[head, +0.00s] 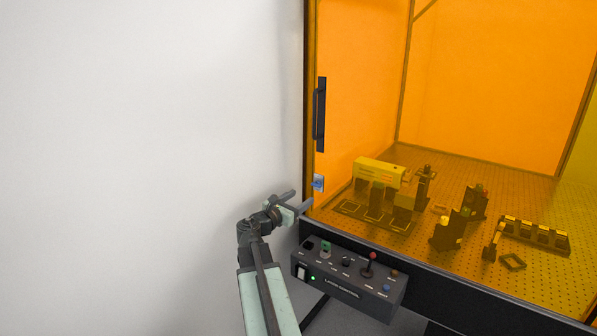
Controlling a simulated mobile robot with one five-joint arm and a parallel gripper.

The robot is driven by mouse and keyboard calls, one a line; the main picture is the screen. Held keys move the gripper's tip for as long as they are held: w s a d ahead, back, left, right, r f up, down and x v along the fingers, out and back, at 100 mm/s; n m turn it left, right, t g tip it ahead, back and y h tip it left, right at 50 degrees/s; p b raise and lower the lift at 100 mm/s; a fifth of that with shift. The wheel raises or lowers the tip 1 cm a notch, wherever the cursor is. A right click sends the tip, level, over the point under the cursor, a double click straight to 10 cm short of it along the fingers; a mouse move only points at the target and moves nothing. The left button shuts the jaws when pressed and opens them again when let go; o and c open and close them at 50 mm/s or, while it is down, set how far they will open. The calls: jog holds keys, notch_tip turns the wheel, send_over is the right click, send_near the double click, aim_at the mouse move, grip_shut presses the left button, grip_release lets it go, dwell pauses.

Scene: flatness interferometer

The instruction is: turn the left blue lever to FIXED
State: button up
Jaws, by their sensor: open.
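A small blue piece on a pale plate (318,183) is mounted at the left edge of the amber enclosure, below a dark door handle. It may be the left blue lever; its setting and any FIXED marking are too small to read. My gripper (301,200) is open and empty, with its two fingers apart, pointing right. In the picture it is just left of and below the blue piece; I see no contact, and the depth between them is hard to tell.
A dark control box (345,284) with a red-knobbed lever (369,262), a green knob (325,248) and a blue knob (387,288) is below right of my gripper. The dark handle (320,115) is above. Optics stand behind amber panels. A bare white wall is at left.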

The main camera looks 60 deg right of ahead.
aim_at(315, 185)
jog(key=shift+n, duration=0.3)
jog(key=d, duration=0.5)
jog(key=d+r, duration=0.1)
jog(key=d, duration=0.2)
jog(key=shift+d, duration=0.3)
jog(key=shift+s, duration=0.1)
jog(key=c, duration=1.2)
jog(key=shift+a, duration=0.2)
grip_shut()
jog(key=shift+d, duration=0.1)
